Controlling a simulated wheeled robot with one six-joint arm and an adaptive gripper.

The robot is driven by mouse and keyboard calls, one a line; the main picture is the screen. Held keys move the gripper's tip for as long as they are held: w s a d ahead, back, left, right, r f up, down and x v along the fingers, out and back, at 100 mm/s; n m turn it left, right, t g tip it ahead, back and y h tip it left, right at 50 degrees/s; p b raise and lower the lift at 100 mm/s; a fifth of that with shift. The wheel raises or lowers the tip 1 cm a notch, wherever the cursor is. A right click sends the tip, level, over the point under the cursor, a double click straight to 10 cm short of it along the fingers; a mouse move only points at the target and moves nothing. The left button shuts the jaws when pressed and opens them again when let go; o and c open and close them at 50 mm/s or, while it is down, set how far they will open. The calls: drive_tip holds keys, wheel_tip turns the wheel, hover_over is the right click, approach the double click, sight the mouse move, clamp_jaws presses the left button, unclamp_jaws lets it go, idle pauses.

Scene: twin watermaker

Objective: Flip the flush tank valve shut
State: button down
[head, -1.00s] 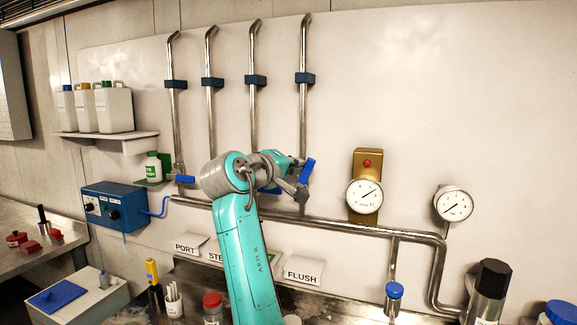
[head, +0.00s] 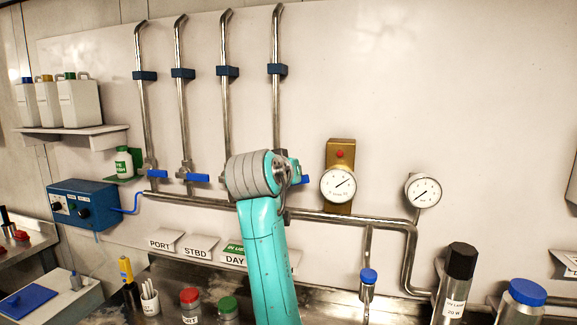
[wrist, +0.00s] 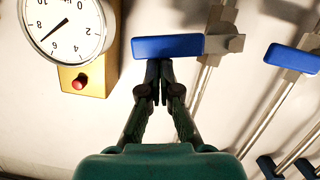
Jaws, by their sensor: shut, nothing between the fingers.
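The flush valve is on the rightmost upright pipe (head: 276,110). Its blue handle (wrist: 168,46) lies crosswise to the pipe in the wrist view. In the head view only the handle's end (head: 305,181) shows, pointing right and roughly level; the valve body is hidden behind my arm. My gripper (wrist: 158,68) is shut and empty, its fingertips right at the handle's lower edge in the wrist view. I cannot tell whether they touch it. The head view hides the fingers.
The neighbouring valve's blue handle (wrist: 292,58) is close on the right in the wrist view. A gauge on a gold block (head: 339,182) stands right of the flush pipe. A horizontal pipe (head: 360,219) runs below. Name signs (head: 198,251) and bottles line the bench.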

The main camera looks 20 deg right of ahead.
drive_tip(key=shift+s+d+f+m, duration=0.25)
drive_tip(key=shift+d+f+m, duration=0.1)
drive_tip(key=shift+f+m, duration=0.35)
drive_tip(key=shift+f, duration=0.25)
drive_tip(key=s+a+r, duration=0.5)
drive_tip(key=s+r, duration=0.1)
drive_tip(key=s, duration=0.2)
drive_tip(key=shift+a+r, duration=0.3)
drive_tip(key=shift+r, duration=0.05)
idle(0.7)
